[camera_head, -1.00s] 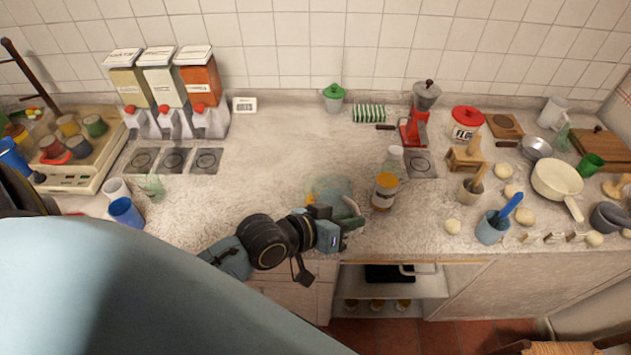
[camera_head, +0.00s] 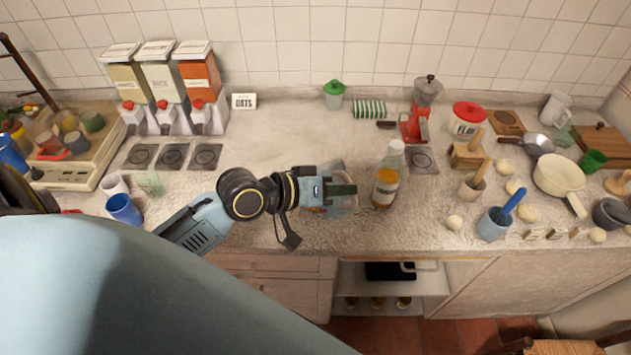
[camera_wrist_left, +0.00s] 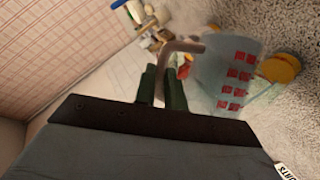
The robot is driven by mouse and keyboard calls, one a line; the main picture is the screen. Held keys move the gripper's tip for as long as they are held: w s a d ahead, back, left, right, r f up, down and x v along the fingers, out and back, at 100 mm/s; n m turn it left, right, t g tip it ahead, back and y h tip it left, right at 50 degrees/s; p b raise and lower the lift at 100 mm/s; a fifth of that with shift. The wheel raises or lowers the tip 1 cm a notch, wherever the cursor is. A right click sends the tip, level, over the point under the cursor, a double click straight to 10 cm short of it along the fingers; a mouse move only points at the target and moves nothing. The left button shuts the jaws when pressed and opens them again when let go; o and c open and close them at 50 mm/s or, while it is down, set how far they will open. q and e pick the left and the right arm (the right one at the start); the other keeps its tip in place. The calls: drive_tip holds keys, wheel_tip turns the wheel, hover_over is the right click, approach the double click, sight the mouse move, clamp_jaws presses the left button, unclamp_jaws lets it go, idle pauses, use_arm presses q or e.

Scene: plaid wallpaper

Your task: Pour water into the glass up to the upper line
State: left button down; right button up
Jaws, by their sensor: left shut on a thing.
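My left gripper (camera_head: 340,190) is shut on the grey handle (camera_wrist_left: 180,47) of a clear jug (camera_wrist_left: 226,75). The jug has rows of red marks on its wall. In the head view the gripper hides most of the jug (camera_head: 338,172), left of the bottle. I cannot tell how much water is in it, or whether it touches the counter. A clear greenish glass (camera_head: 151,184) stands at the left near the blue cup; no lines can be made out on it. My right gripper is not in view.
An amber-filled bottle (camera_head: 385,188) stands close to the right of the jug. A blue cup (camera_head: 124,209) and a white cup (camera_head: 115,184) are beside the glass. Dispensers (camera_head: 165,90) stand at the back left. The counter behind the gripper (camera_head: 280,135) is clear.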

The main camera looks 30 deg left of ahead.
use_arm(q)
drive_tip(key=shift+w+a+r, duration=0.1)
drive_tip(key=shift+a+r, duration=0.1)
drive_tip(key=shift+r, duration=0.1)
idle(0.5)
drive_tip(key=shift+w+a+r+n+h+b, duration=0.1)
drive_tip(key=shift+w+a+n+h+b, duration=0.2)
drive_tip(key=shift+b, duration=0.4)
drive_tip(key=shift+w+a+r+n+h+b, duration=0.1)
drive_tip(key=shift+a+n+h+b, duration=0.2)
drive_tip(key=shift+a+n+b, duration=0.3)
idle(4.1)
